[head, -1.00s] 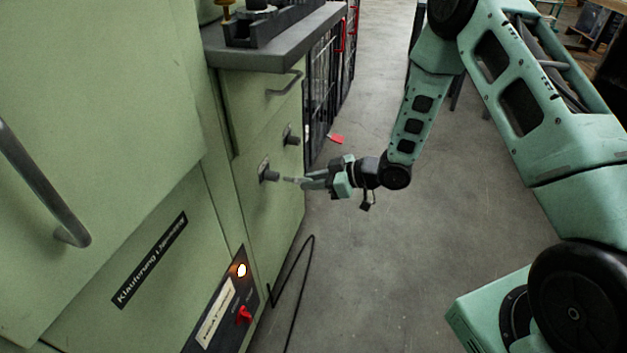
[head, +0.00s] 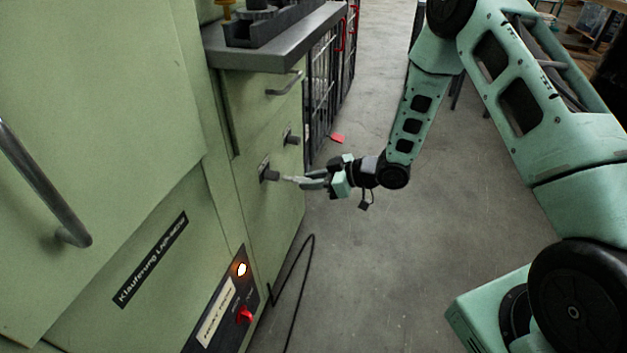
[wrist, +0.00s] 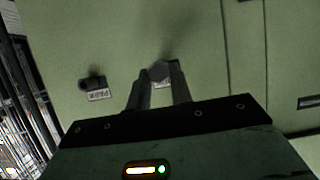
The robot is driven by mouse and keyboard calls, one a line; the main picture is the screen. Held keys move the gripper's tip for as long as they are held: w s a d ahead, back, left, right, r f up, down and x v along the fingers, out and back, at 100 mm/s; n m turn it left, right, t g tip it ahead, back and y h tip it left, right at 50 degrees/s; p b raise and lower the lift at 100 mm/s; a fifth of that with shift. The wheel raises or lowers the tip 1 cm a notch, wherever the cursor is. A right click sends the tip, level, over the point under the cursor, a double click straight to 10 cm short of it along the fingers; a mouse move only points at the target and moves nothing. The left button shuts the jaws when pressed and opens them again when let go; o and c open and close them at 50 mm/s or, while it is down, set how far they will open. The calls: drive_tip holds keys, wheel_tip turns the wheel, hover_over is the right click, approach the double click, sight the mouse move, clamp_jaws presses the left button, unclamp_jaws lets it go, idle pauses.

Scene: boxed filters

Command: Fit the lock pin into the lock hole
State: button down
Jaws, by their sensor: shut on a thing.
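My gripper (head: 303,181) is shut on a small pale pin (head: 289,179), the lock pin, which points left toward the green cabinet front. The pin's tip is at or very close to the end of a dark round fitting (head: 270,175), which looks like the lock hole's housing. I cannot tell whether the tip is inside it. In the wrist view, the gripper's fingers (wrist: 160,80) stand either side of a grey rounded shape (wrist: 160,70), blurred and in line with the fitting; the hole's opening is hidden.
A second dark fitting (head: 291,137) sits higher on the same cabinet, and it shows with its label in the wrist view (wrist: 92,83). A drawer handle (head: 285,84) and a grey worktop (head: 285,52) are above.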

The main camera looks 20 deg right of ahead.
sight(297, 177)
drive_tip(key=shift+w+a, duration=0.65)
drive_tip(key=shift+a, duration=0.25)
drive_tip(key=shift+w+a, duration=0.65)
drive_tip(key=shift+a, duration=0.25)
drive_tip(key=c, duration=1.2)
unclamp_jaws()
drive_tip(key=shift+o, duration=0.2)
drive_tip(key=shift+d, duration=0.1)
drive_tip(key=p+v, duration=0.3)
drive_tip(key=v, duration=1.4)
drive_tip(key=shift+d+r, duration=0.1)
